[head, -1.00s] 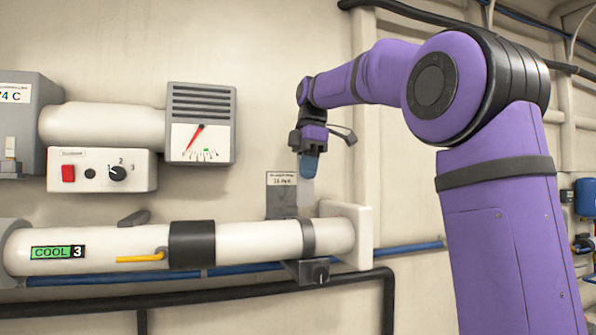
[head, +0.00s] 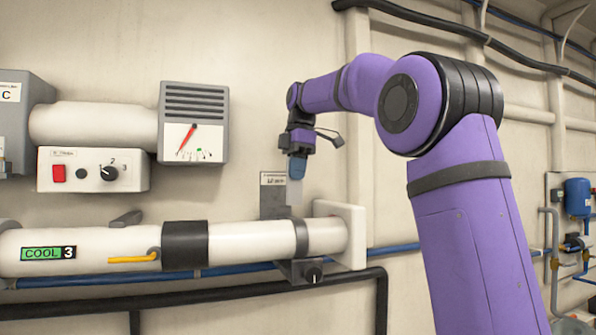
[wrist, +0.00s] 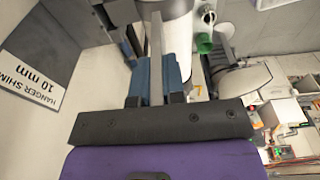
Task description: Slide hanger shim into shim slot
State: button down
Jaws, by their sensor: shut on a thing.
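My gripper (head: 297,170) is shut on the hanger shim (head: 294,192), a thin pale plate that hangs down from the blue fingertips. In the wrist view the blue fingers (wrist: 154,82) clasp the shim (wrist: 156,50), which shows as a narrow grey strip seen edge-on. The shim is just above the white pipe, near the dark hanger band (head: 301,238). A grey plate (head: 271,207) with a label stands behind the pipe beside the shim; in the wrist view its label (wrist: 31,82) reads "HANGER SHIM 10 mm". The slot opening itself cannot be made out.
The white pipe (head: 250,242) ends at a white flange (head: 352,235) on the right. A bracket with a knob (head: 313,272) sits below the band. Open wall lies above the pipe.

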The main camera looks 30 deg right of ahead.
jog(key=w+d+f, duration=0.1)
jog(key=w+f, duration=0.3)
jog(key=w, duration=0.4)
jog(key=shift+w+d, duration=0.3)
jog(key=shift+d, duration=0.05)
dwell(1.0)
jog(key=shift+f, duration=3.25)
dwell(1.4)
jog(key=c, duration=1.1)
grip_release()
jog(key=shift+r, duration=0.1)
jog(key=r, duration=0.3)
jog(key=d+r, duration=0.1)
jog(key=r, duration=0.6)
jog(key=shift+s+d+r, duration=0.15)
jog(key=shift+r, duration=0.1)
